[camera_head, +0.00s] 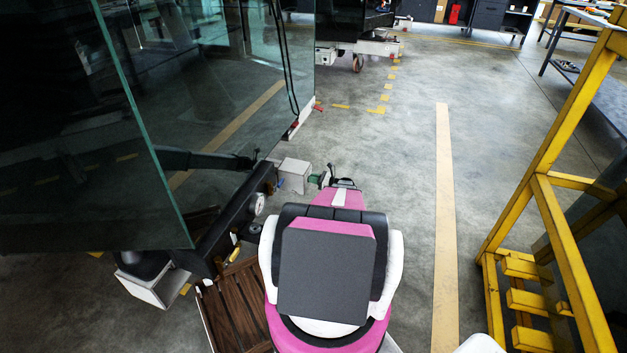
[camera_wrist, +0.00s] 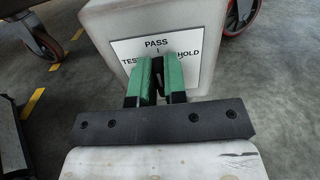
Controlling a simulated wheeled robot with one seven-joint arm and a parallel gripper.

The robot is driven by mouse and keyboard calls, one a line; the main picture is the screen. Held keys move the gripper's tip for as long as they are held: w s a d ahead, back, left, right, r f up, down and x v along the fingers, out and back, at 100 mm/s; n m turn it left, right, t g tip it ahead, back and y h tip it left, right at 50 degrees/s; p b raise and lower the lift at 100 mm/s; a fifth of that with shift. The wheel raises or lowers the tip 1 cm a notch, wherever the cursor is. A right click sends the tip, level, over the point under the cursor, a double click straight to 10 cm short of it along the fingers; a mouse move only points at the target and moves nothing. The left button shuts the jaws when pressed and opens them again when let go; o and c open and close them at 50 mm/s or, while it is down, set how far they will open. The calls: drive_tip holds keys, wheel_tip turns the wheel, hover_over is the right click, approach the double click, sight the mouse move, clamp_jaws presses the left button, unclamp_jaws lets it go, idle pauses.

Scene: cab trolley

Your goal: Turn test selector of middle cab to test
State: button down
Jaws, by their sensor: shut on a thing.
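The test selector is a small dark knob (camera_wrist: 158,66) on a grey box (camera_wrist: 150,16). The box has a white label (camera_wrist: 120,48) reading PASS at the top, TEST at left and HOLD at right. My gripper (camera_wrist: 157,78) has green fingers, shut on the knob from both sides. The fingers hide most of the knob and part of the label, so I cannot tell exactly which word it points to. In the head view the box (camera_head: 293,173) stands at the lower corner of the near glass cab (camera_head: 215,110), with my gripper (camera_head: 319,179) at its right side.
A wooden step (camera_head: 238,305) lies below the near cab. A yellow frame rack (camera_head: 545,200) stands at right. Another cab (camera_head: 360,45) on wheels is further back. The floor around the yellow stripe (camera_head: 445,200) is clear. Caster wheels (camera_wrist: 240,15) show behind the box.

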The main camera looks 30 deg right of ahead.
drive_tip(key=n, duration=1.1)
drive_tip(key=shift+s+a+f+n, duration=0.3)
drive_tip(key=shift+s+a, duration=0.1)
drive_tip(key=shift+n, duration=0.3)
drive_tip(key=c, duration=1.2)
unclamp_jaws()
drive_tip(key=shift+o, duration=0.2)
drive_tip(key=v, duration=1)
drive_tip(key=shift+s+d, duration=0.25)
drive_tip(key=shift+d, duration=0.1)
